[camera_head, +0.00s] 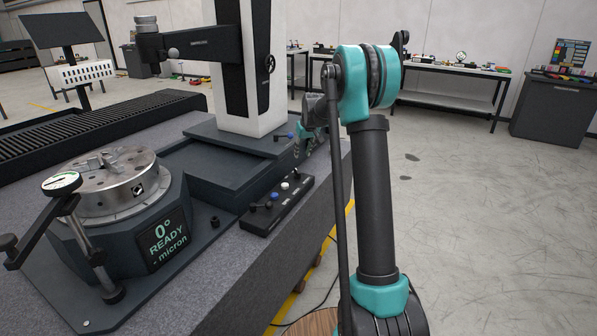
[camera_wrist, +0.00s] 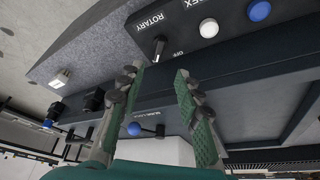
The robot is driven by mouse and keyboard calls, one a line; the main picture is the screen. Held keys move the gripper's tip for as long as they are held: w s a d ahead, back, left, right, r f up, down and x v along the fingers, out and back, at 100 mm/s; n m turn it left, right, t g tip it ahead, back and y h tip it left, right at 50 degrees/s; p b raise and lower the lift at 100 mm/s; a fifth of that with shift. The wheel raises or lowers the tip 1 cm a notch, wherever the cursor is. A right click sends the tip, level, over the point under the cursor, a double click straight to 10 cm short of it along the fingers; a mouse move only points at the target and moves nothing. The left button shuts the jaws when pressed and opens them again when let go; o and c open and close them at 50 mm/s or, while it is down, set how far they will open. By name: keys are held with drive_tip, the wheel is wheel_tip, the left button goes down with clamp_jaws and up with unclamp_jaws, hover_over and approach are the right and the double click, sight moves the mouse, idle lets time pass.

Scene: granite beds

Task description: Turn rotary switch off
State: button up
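The rotary switch (camera_wrist: 159,47) is a small dark knob with a pale mark, beside the lettering ROTARY in the wrist view. A small OFF label lies to its right. I cannot tell which setting it has. My gripper (camera_wrist: 160,76) is open, its two green fingers with grey jointed tips spread apart and nothing between them. The tips are just below the switch in the picture, apart from it. In the camera_head view my gripper (camera_head: 309,132) is partly hidden by my arm, beyond the control panel (camera_head: 262,222); the switch is too small to make out surely.
Beside the switch are a white button (camera_wrist: 208,28) and a blue button (camera_wrist: 260,11). A blue-ended lever (camera_wrist: 134,129) lies near the left finger. A tall white column (camera_head: 243,80) stands behind. The floor at right is clear.

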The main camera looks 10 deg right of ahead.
sight(298, 172)
drive_tip(key=x, duration=1.3)
drive_tip(key=shift+s, duration=0.1)
clamp_jaws()
